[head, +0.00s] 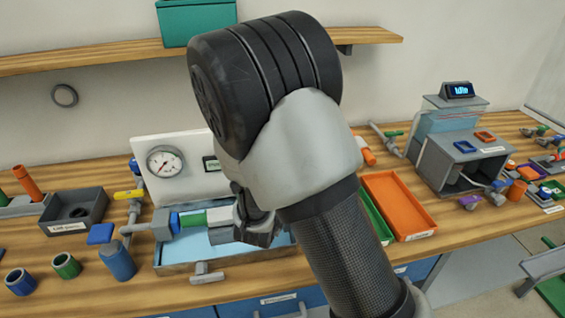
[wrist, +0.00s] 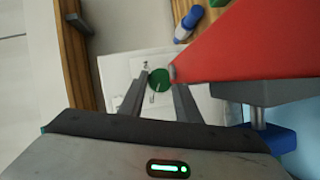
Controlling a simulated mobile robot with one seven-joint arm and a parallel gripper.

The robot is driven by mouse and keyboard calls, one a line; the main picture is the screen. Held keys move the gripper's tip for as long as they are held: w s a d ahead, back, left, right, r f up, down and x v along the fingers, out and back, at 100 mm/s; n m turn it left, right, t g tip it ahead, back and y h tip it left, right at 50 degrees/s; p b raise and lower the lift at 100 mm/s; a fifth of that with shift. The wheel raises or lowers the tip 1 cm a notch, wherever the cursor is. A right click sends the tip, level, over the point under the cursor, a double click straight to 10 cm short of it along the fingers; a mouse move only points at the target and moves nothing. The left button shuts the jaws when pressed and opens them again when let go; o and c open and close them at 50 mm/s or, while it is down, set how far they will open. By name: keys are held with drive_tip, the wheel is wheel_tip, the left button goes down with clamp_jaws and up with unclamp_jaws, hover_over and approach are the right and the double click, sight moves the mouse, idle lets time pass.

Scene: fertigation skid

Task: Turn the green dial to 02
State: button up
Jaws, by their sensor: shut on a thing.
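The green dial (wrist: 160,78) shows in the wrist view on a white panel (wrist: 133,67). My gripper (wrist: 157,83) reaches to it, with one finger on each side, and is shut on it. A thin pale line shows beside the dial, but I cannot read any number or setting. In the head view my arm hides the dial and most of my gripper. The white panel with a round gauge (head: 165,161) and a small dark display (head: 210,164) shows there; the display is partly covered and unreadable.
A large red surface (wrist: 235,45) is close to the right finger in the wrist view. Pipes with a yellow lever (head: 129,195) stand left of the panel. A blue-lined tray (head: 172,257) lies in front. An orange tray (head: 398,207) and a grey box are to the right.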

idle(0.4)
drive_tip(key=o, duration=1.1)
drive_tip(key=shift+w, duration=0.1)
drive_tip(key=shift+c, duration=0.2)
drive_tip(key=p+v, duration=0.4)
drive_tip(key=v, duration=1.3)
drive_tip(key=shift+s, duration=0.3)
drive_tip(key=shift+w+a, duration=0.1)
